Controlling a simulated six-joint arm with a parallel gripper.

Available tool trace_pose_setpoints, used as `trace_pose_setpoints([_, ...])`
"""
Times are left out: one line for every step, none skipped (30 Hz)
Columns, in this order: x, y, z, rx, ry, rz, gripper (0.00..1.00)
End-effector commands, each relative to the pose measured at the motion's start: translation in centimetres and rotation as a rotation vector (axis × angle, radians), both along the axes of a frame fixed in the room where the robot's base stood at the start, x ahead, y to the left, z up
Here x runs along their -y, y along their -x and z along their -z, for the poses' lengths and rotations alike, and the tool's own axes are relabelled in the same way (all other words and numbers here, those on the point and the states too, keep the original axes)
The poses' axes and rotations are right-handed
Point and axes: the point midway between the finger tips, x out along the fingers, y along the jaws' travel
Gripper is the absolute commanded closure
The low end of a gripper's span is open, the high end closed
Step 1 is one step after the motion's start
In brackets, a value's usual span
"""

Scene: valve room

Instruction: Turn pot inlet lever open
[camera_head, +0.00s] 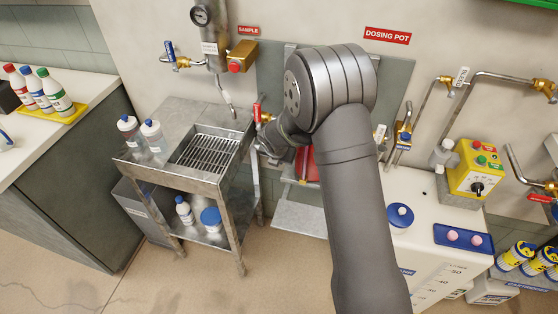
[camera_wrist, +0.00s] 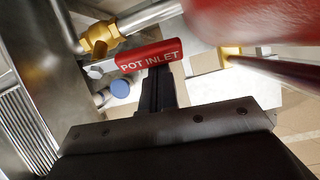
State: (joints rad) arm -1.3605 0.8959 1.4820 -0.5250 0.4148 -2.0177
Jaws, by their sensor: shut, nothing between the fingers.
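The pot inlet lever (camera_wrist: 148,56) is a red handle with white "POT INLET" lettering, beside a brass valve body (camera_wrist: 101,37) in the wrist view. My gripper (camera_wrist: 158,76) is shut and empty, its fingertips right at the lever's lower edge near the lettering. I cannot tell whether they touch it. In the head view a small upright red handle (camera_head: 257,112) with brass beside it shows left of my wrist; it may be the same lever. My arm hides much of the dosing pot area, and my fingertips are not clear there.
A steel cart (camera_head: 240,135) with a grated basin and bottles stands left of my wrist. A white tank (camera_head: 430,225) and a yellow control box (camera_head: 474,168) are at right. In the wrist view a large blurred red object (camera_wrist: 250,15) is close at upper right.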

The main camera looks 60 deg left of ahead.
Motion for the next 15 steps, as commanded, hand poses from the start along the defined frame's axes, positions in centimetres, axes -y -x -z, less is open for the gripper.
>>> trace_pose_setpoints([-0.5,-0.7,-0.8,0.004,-0.009,0.004,1.00])
trace_pose_setpoints([-0.6,-0.9,-1.0,0.004,-0.011,0.004,1.00])
trace_pose_setpoints([-0.7,-1.1,-1.2,0.004,-0.011,0.004,1.00])
trace_pose_setpoints([-0.7,-1.2,-1.2,0.004,-0.011,0.004,1.00])
trace_pose_setpoints([-0.7,-1.2,-1.2,0.003,-0.011,0.005,1.00])
trace_pose_setpoints([-0.7,-1.2,-1.3,0.003,-0.013,0.005,1.00])
trace_pose_setpoints([-0.8,-1.3,-1.3,0.004,-0.013,0.005,1.00])
trace_pose_setpoints([-0.8,-1.3,-1.3,0.004,-0.014,0.006,1.00])
trace_pose_setpoints([-0.8,-1.4,-1.4,0.004,-0.016,0.007,1.00])
trace_pose_setpoints([-0.8,-1.4,-1.4,0.005,-0.016,0.007,1.00])
trace_pose_setpoints([-0.8,-1.4,-1.4,0.005,-0.016,0.007,1.00])
trace_pose_setpoints([-0.9,-1.4,-1.5,0.005,-0.018,0.006,1.00])
trace_pose_setpoints([-0.8,-1.4,-1.6,0.005,-0.018,0.006,1.00])
trace_pose_setpoints([-0.8,-1.3,-1.7,0.005,-0.018,0.006,1.00])
trace_pose_setpoints([-0.8,-1.2,-1.9,0.006,-0.019,0.006,1.00])
